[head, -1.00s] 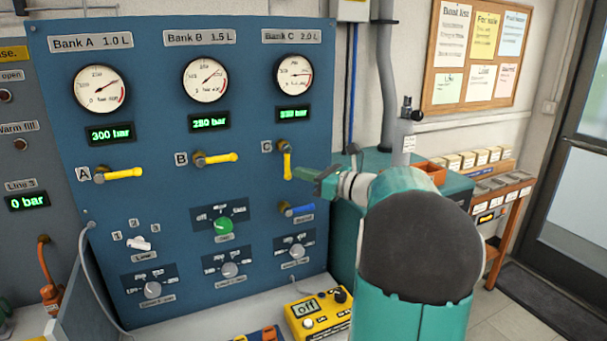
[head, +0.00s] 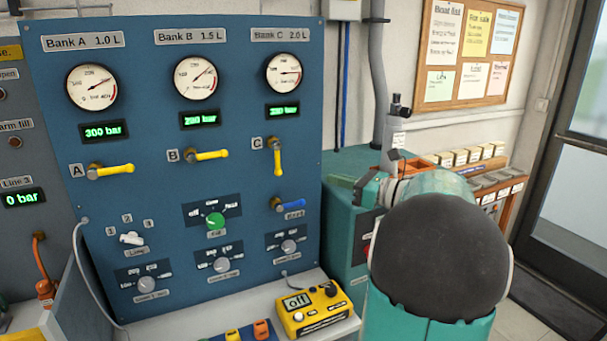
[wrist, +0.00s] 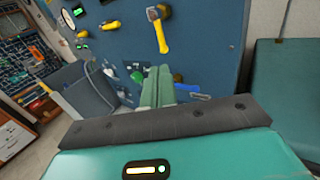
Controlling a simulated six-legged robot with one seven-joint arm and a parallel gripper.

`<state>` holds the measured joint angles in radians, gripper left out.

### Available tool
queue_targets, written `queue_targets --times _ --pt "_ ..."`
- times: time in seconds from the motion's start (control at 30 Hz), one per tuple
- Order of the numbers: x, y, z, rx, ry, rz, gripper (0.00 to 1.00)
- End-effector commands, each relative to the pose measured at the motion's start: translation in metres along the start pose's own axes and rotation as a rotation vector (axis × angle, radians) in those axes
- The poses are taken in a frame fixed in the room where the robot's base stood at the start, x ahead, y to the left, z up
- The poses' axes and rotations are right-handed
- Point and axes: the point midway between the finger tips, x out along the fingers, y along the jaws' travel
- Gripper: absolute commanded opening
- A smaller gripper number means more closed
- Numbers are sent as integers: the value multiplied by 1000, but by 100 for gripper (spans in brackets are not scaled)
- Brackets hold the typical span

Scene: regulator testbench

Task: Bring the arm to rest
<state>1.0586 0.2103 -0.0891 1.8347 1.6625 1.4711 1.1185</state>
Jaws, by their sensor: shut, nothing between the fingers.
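Levers A (head: 112,169) and B (head: 207,154) lie sideways. A blue lever (head: 290,205) sits below lever C.
A yellow meter reading "off" (head: 312,309) stands on the ledge below the panel. A teal cabinet (head: 345,215) stands right of the panel, close to my arm. A grey microscope-like device (head: 397,135) and small boxes (head: 465,157) stand behind. A door (head: 577,190) is at far right.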

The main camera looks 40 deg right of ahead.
Motion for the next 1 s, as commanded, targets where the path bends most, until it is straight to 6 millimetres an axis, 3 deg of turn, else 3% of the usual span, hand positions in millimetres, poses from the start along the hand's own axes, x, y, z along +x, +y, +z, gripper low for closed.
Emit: queue_targets --times 0.3,0.43,0.57,0.73,0.9,1.0 --pt "0 3 0 -5 5 7 0" --pt "19 32 -4 -69 66 67 0" --pt "54 99 -18 -239 201 209 0" --pt "78 211 -50 -605 396 486 0" --pt "63 311 -87 -1094 525 816 0" --pt "43 352 -106 -1412 553 1010 0"
